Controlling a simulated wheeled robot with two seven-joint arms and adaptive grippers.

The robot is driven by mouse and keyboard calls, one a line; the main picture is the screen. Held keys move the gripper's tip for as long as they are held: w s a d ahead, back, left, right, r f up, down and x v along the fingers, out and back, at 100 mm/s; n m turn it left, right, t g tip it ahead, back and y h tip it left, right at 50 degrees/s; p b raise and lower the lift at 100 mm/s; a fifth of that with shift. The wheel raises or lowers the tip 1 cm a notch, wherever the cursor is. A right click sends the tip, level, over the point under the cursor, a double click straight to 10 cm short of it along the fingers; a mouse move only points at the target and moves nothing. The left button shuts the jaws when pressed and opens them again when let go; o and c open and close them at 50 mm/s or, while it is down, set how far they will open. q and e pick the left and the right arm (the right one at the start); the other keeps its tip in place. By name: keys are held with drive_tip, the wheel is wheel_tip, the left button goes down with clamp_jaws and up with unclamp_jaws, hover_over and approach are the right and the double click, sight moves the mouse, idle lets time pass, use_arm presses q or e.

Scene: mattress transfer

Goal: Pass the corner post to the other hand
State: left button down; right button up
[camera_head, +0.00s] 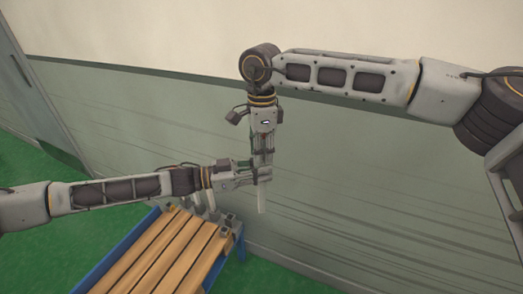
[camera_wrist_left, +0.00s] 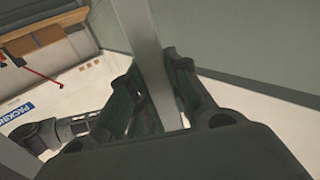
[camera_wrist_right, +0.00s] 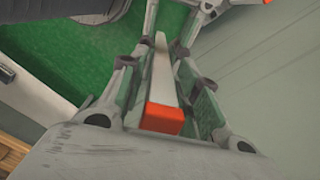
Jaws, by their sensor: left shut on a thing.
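The corner post (camera_head: 262,201) is pale, slim and upright, with its lower end below my grippers in the head view. My left gripper (camera_head: 264,175) is shut on the post, which also passes between its fingers in the left wrist view (camera_wrist_left: 144,45). My right gripper (camera_head: 263,160) points down from above, just over the left one. In the right wrist view the post's orange end (camera_wrist_right: 163,118) lies between the right fingers, which stand apart on both sides with small gaps. The stretch of post inside the grippers is partly hidden.
A slatted wooden platform with a blue frame (camera_head: 117,266) stands below on the green floor (camera_head: 55,250). Several small grey pieces (camera_head: 228,218) are at its far end. A green and cream wall (camera_head: 380,190) rises close behind my grippers.

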clamp_jaws()
use_arm(q)
drive_tip(key=c, duration=1.3)
unclamp_jaws()
drive_tip(key=shift+o, duration=0.2)
drive_tip(key=v, duration=1.2)
